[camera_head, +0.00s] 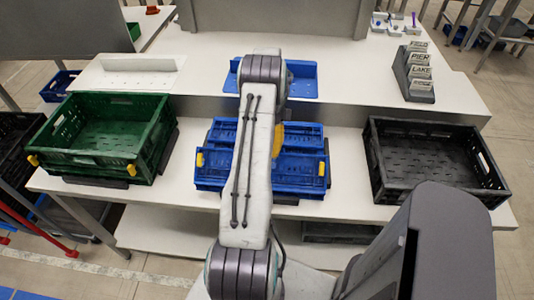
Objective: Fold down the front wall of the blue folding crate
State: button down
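The blue folding crate (302,172) sits on the white bench in the middle of the head view. It looks low, with blue panels lying flat across its inside. Yellow latches show at its front left (200,160) and front right (321,168). My arm crosses in front of it and hides its middle, including the centre of the front wall. I cannot tell clearly whether the front wall stands or lies folded. My gripper cannot be made out; it is hidden behind my arm.
A green crate (150,143) with standing walls is at left and a black crate (376,160) at right. A blue tray-like piece (303,80) lies on the raised bench behind. A grey sign holder (407,82) stands back right. Bare bench separates the crates.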

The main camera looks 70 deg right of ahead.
jog(key=f+b, duration=0.1)
jog(key=d+f, duration=0.1)
jog(key=d+f+b, duration=0.1)
jog(key=f, duration=0.1)
jog(key=shift+w+d+b, duration=0.15)
jog(key=shift+w+b, duration=0.15)
jog(key=shift+w, duration=0.1)
jog(key=c, duration=1.9)
grip_release()
jog(key=shift+d, duration=0.1)
jog(key=o, duration=0.9)
jog(key=shift+r, duration=0.15)
jog(key=shift+r, duration=4.95)
